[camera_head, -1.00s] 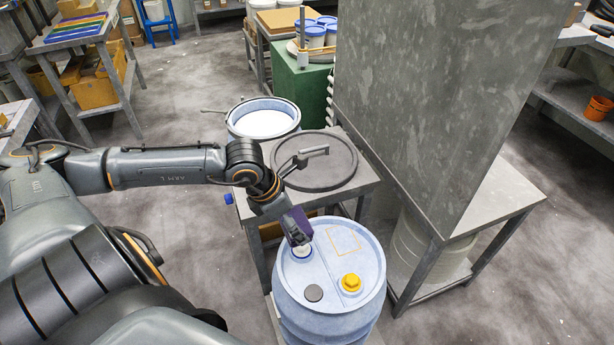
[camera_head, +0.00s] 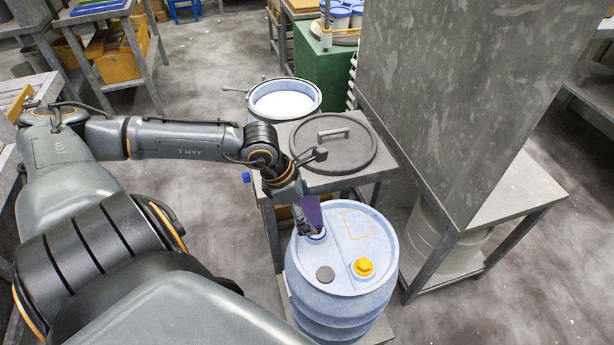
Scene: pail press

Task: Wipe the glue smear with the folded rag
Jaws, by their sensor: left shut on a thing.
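The folded rag (camera_head: 314,212) is dark purple and held in my left gripper (camera_head: 307,228), which is shut on it. The gripper and rag are over the back left of the pale blue drum's top (camera_head: 337,280), beside a pale round fitting (camera_head: 318,235) that they partly cover. I cannot tell whether the rag touches the drum. I cannot make out the glue smear clearly; the rag or gripper may hide it. My right gripper is not in view.
The drum top also has a yellow cap (camera_head: 363,267), a grey disc (camera_head: 325,274) and a yellow outlined square (camera_head: 359,224). Behind it, a round dark lid with a handle (camera_head: 345,153) lies on a grey table beside an open pail (camera_head: 284,101). A tall grey cabinet (camera_head: 455,90) stands right.

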